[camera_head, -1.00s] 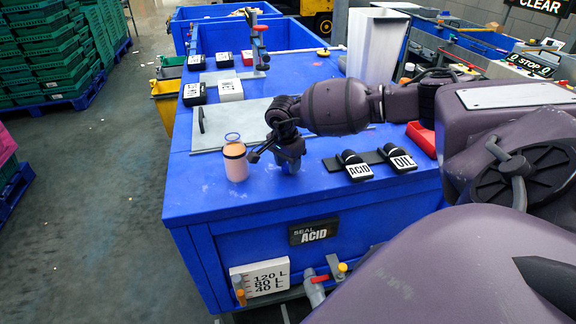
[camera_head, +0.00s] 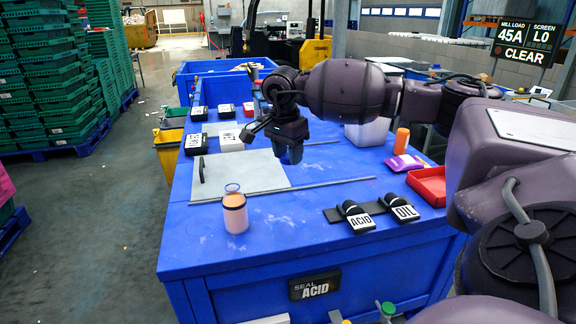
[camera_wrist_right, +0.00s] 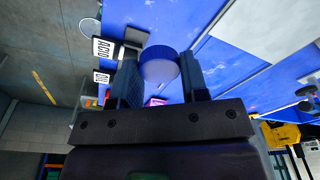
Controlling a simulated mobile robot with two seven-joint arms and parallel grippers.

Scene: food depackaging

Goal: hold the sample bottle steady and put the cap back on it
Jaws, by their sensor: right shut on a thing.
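The cap is not clearly visible in the head view. My left gripper is not in view.
The blue table (camera_head: 330,255) has bare surface around the bottle. A grey plate (camera_head: 240,172) and a thin rod (camera_head: 330,186) lie behind it. The ACID (camera_head: 357,219) and OIL (camera_head: 403,209) tagged items lie to the right. A red tray (camera_head: 428,186) is farther right.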

